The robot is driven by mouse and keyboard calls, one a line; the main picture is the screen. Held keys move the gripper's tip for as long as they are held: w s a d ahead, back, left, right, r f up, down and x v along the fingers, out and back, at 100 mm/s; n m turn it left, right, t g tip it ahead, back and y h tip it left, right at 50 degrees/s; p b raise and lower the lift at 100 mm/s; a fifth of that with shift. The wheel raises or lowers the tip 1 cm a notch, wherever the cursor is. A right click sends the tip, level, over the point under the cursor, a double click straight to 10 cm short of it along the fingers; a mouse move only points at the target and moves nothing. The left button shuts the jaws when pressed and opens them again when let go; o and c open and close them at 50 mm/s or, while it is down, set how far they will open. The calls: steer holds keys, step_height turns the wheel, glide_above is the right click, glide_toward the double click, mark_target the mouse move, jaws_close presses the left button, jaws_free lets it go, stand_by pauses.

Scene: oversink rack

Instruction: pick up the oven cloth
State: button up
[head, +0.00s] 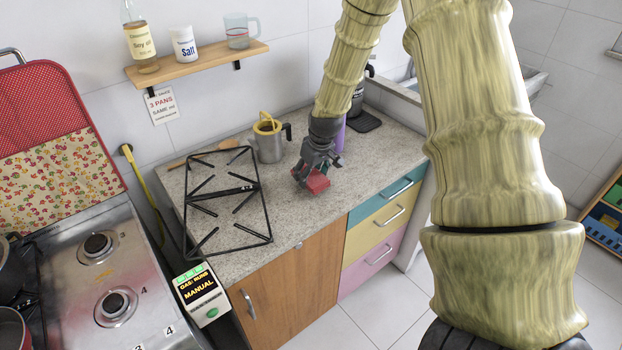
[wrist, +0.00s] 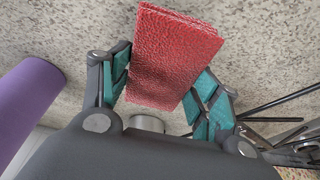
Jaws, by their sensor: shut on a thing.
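The oven cloth (head: 318,184) is a small, thick, folded red cloth at the right part of the granite worktop. In the wrist view the cloth (wrist: 175,55) has a rough red weave and stacked layers, and it sits between the two teal-padded fingers. My gripper (head: 308,176) is shut on it, and the fingers also show in the wrist view (wrist: 165,92). The cloth is at or just above the worktop; I cannot tell whether it touches. Part of it is hidden by my gripper in the head view.
A black pan grate (head: 228,189) lies on the worktop to the left. A metal jug (head: 269,146) and a purple cylinder (head: 340,138) stand behind my gripper. A wall shelf (head: 200,64) holds several containers. Bare worktop (head: 300,218) lies in front.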

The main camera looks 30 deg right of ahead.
steer(key=shift+r, duration=0.4)
steer(key=shift+s+a+r+b, duration=0.2)
steer(key=shift+r+b, duration=0.05)
steer(key=shift+b, duration=0.15)
steer(key=s+a+b, duration=0.1)
steer(key=s+a, duration=0.1)
steer(key=s, duration=0.2)
steer(key=s+a+r+b, duration=0.1)
steer(key=s+a, duration=0.2)
steer(key=s, duration=0.2)
steer(key=s+a+b, duration=0.2)
steer(key=s, duration=0.2)
steer(key=shift+s+a+r, duration=0.2)
steer(key=shift+s+r, duration=0.1)
steer(key=shift+s, duration=0.05)
steer(key=shift+o, duration=1.4)
steer(key=shift+c, duration=0.5)
